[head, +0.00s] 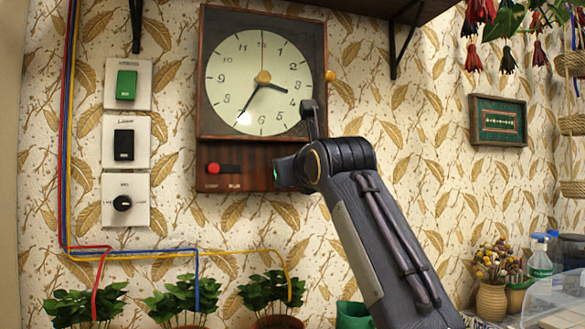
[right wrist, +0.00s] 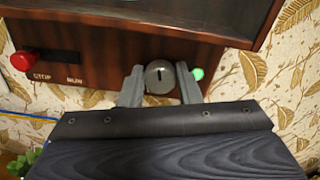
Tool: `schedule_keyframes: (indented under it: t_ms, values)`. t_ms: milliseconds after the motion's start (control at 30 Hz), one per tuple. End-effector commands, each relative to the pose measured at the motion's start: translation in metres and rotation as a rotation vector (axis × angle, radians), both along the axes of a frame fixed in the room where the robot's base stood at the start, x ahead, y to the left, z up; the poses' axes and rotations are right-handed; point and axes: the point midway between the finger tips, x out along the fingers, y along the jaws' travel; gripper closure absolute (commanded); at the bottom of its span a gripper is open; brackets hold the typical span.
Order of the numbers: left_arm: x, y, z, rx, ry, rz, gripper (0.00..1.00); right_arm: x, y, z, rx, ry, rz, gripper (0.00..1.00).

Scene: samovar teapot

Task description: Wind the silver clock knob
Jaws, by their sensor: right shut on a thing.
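The wooden wall clock (head: 205,70) hangs in the upper middle of the head view, with a cream face and dark hands. The silver clock knob (right wrist: 159,72) is round with a dark slot and sits on the clock's lower panel. My right gripper (right wrist: 160,77) is shut on it, one finger on each side. In the head view my right wrist covers the knob. A red slider (right wrist: 24,61) on the same panel is at the STOP end; it also shows in the head view (head: 222,168). My left gripper is not in view.
A green light (right wrist: 198,74) glows just right of the knob. A yellow knob (head: 330,76) sticks out of the clock's right side. Switch plates (head: 111,155) and coloured wires (head: 68,130) are on the wall at left. Potted plants (head: 183,298) stand below.

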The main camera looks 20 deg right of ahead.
Motion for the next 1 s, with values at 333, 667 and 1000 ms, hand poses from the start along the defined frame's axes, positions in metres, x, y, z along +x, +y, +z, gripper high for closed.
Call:
schedule_keyframes:
  t_ms: [333,667,1000]
  values:
    - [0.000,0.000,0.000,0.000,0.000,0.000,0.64,0.000,0.000,0.000,-0.001,0.001,0.001,0.49]
    - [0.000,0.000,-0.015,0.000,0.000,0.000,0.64,-0.024,0.000,-0.003,0.000,-0.002,0.004,0.49]
    - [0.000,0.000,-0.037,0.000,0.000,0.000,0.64,-0.073,-0.002,-0.002,-0.001,-0.001,0.001,0.49]
